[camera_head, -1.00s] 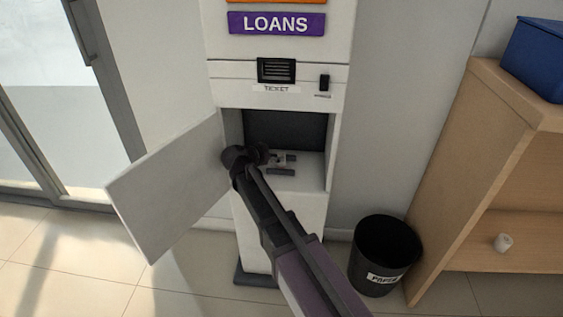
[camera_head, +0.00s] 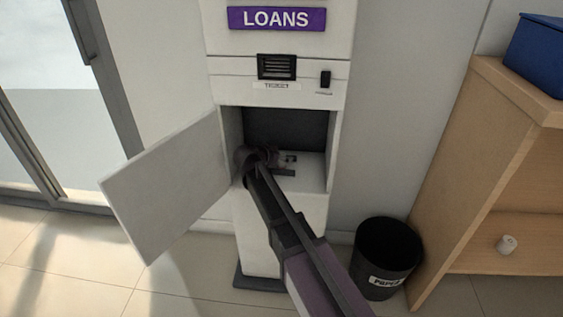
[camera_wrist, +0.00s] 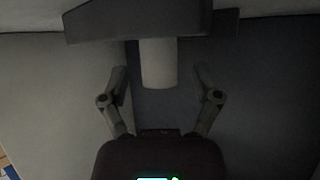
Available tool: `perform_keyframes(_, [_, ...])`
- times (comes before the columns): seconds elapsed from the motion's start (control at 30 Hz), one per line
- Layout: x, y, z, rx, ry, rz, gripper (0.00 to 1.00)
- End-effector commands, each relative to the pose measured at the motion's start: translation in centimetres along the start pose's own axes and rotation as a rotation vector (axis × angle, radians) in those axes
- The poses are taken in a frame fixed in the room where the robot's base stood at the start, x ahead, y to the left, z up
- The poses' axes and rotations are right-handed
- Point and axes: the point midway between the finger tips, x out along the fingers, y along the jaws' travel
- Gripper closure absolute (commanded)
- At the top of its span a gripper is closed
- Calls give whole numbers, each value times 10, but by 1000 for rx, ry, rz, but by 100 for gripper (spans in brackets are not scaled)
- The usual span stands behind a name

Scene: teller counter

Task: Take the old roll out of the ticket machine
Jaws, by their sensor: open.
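The ticket machine (camera_head: 228,90) stands with its front door (camera_head: 165,190) swung open to the left. In the wrist view, a pale cylinder (camera_wrist: 158,64), which looks like the old roll, shows at a dark bracket (camera_wrist: 140,20). My gripper (camera_wrist: 160,80) is open, with one finger on each side of the cylinder and a gap on both sides. In the head view, my gripper (camera_head: 268,157) is inside the machine's compartment, near its left side. The roll cannot be made out there behind my arm.
A black paper bin (camera_head: 388,250) stands on the floor to the right of the machine. Floor is clear at front left.

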Motion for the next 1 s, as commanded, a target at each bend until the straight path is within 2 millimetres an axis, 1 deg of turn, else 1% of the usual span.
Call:
perform_keyframes(0.07, [0, 0, 0, 0, 0, 0, 19])
perform_keyframes(0.17, [0, 0, 0, 0, 0, 0, 46])
perform_keyframes(0.2, [0, 0, 0, 0, 0, 0, 58])
perform_keyframes(0.3, [0, 0, 0, 0, 0, 0, 85])
perform_keyframes(0.77, [0, 0, -1, 1, 0, 1, 87])
perform_keyframes(1.0, [-4, 0, -9, 0, 0, 1, 87])
